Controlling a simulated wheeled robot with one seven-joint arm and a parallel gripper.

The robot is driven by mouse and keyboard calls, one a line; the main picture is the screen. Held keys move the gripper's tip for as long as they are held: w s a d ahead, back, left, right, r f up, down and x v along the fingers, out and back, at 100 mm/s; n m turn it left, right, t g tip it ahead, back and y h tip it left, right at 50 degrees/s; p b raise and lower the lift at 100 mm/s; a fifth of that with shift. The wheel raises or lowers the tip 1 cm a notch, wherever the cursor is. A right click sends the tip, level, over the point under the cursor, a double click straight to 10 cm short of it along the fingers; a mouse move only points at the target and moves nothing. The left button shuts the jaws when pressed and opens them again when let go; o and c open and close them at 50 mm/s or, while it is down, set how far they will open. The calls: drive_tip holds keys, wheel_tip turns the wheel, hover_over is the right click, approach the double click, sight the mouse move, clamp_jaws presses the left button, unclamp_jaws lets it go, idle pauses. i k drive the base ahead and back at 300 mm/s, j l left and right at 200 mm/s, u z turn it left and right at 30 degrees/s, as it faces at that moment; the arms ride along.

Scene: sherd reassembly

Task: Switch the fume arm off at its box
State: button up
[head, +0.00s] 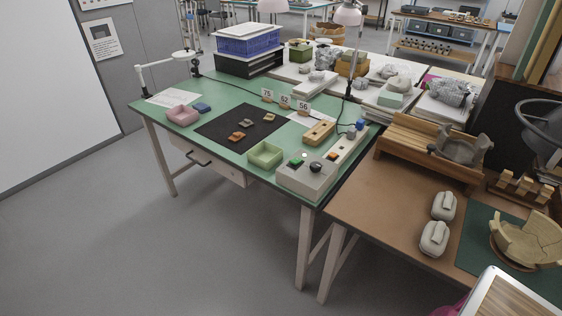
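A pale grey box (306,179) sits at the near right corner of the green-topped table. It carries a green button (297,162), a black knob (316,167) and a small whitish spot that may be a lamp. Just behind it, a pale strip (347,145) has an orange part (332,156) and a blue part (360,125). I cannot read labels or tell any switch position. A dark grey hood-like thing (543,122) at the right edge may belong to the fume arm; I cannot tell. My gripper is not in view.
The green table (188,129) holds a black mat (221,137) with sherds, a green tray (265,154) and a pink tray (182,116). A brown table (390,205) adjoins at right, with a wooden rack and grey blocks. The floor in front is clear.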

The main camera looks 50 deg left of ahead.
sight(295, 160)
drive_tip(key=j+u, duration=0.1)
drive_tip(key=u, duration=1.95)
drive_tip(key=i+j, duration=0.25)
drive_tip(key=i, duration=0.15)
drive_tip(key=i+j+u, duration=0.15)
drive_tip(key=i+j, duration=0.1)
drive_tip(key=i, duration=0.1)
